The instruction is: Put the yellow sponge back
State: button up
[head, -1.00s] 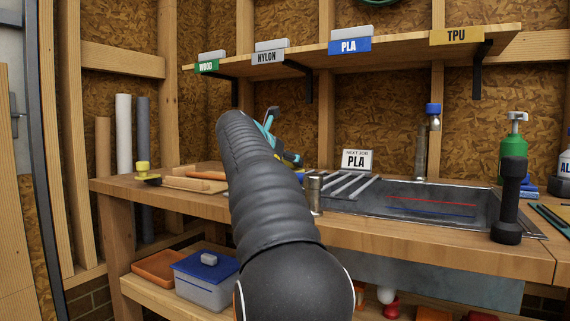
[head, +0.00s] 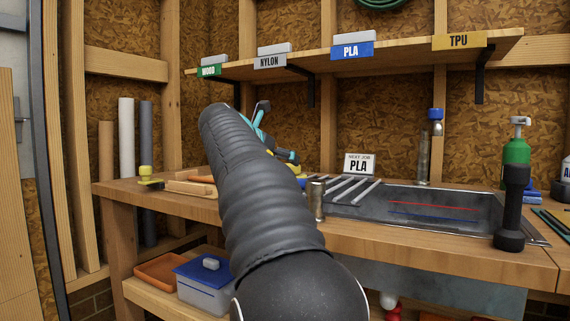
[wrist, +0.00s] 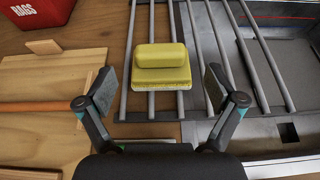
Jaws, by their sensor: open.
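The yellow sponge (wrist: 161,66) lies across the metal bars of a rack (wrist: 152,20) in the wrist view. It looks like a yellow block on a paler layer. My gripper (wrist: 160,89) is open, with one finger on each side of the sponge's near end in the picture. The fingers do not touch it, and their height above it is hard to tell. In the head view my gripper (head: 275,134) is partly hidden behind my arm, above the bench. There the sponge is mostly or wholly hidden by my arm; the rack (head: 350,188) shows.
A metal tray (head: 440,205) sits right of the rack. A metal cylinder (head: 317,200) and a dark dumbbell (head: 511,207) stand at the front. A wooden board (wrist: 50,80) and red rag box (wrist: 38,8) lie left. A labelled shelf (head: 400,48) hangs above.

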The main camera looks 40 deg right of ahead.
jog(key=shift+p+v, duration=0.35)
jog(key=shift+v, duration=2.8)
